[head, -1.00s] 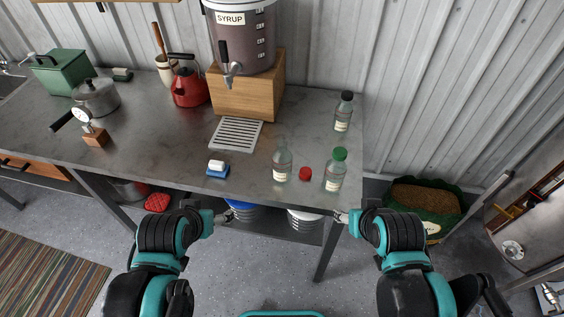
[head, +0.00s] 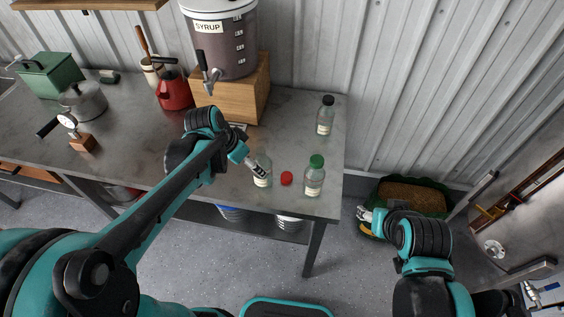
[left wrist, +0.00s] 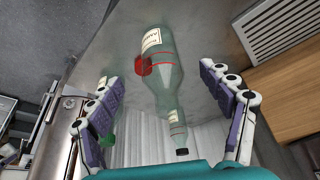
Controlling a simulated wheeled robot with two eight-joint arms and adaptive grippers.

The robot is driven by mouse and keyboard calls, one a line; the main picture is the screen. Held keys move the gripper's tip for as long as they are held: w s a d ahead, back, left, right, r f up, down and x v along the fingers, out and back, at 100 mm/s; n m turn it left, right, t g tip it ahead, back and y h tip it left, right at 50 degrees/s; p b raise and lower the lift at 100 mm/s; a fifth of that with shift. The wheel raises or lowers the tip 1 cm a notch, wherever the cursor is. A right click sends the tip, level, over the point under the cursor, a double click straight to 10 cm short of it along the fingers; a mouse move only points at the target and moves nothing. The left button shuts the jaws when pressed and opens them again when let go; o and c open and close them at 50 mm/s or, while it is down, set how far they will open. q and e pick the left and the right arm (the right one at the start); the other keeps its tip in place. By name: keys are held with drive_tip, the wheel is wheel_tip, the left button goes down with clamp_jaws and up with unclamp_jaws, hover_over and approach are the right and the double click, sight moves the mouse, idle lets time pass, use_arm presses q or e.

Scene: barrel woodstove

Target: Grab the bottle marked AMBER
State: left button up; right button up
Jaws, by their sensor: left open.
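The uncapped clear bottle (head: 263,177) stands upright near the counter's front edge. In the left wrist view this bottle (left wrist: 162,75) lies between my open fingers; its label is angled and I cannot read it surely. A green-capped bottle (head: 314,178) stands to its right, and a black-capped bottle (head: 325,118) stands farther back; their labels are too small to read. My left gripper (head: 258,170) is open at the uncapped bottle, partly covering it, and holds nothing. My right gripper (head: 364,213) is off the counter at the right; its jaws are unclear.
The syrup dispenser (head: 220,45) stands on a wooden block (head: 235,92) behind my left arm. A red kettle (head: 174,90) is farther left. The counter between the front and black-capped bottles is clear.

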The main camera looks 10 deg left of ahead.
use_arm(q)
drive_tip(key=shift+w+d+f+m, duration=0.2)
drive_tip(key=shift+w+d+f, duration=0.1)
drive_tip(key=shift+w, duration=0.15)
drive_tip(key=shift+w+d+f+m, duration=0.15)
drive_tip(key=shift+w+d+m, duration=0.1)
drive_tip(key=shift+w, duration=0.15)
drive_tip(key=shift+b+x, duration=0.4)
drive_tip(key=shift+x, duration=0.5)
drive_tip(key=b+x, duration=0.2)
drive_tip(key=x, duration=0.3)
drive_tip(key=shift+d+f, duration=0.1)
drive_tip(key=shift+f, duration=0.25)
use_arm(e)
drive_tip(key=shift+d+f, duration=0.2)
drive_tip(key=shift+f, duration=0.45)
drive_tip(key=shift+d+f, duration=0.2)
drive_tip(key=shift+f, duration=0.4)
use_arm(q)
drive_tip(key=shift+r, duration=0.1)
drive_tip(key=c, duration=1.5)
use_arm(e)
drive_tip(key=shift+s, duration=0.1)
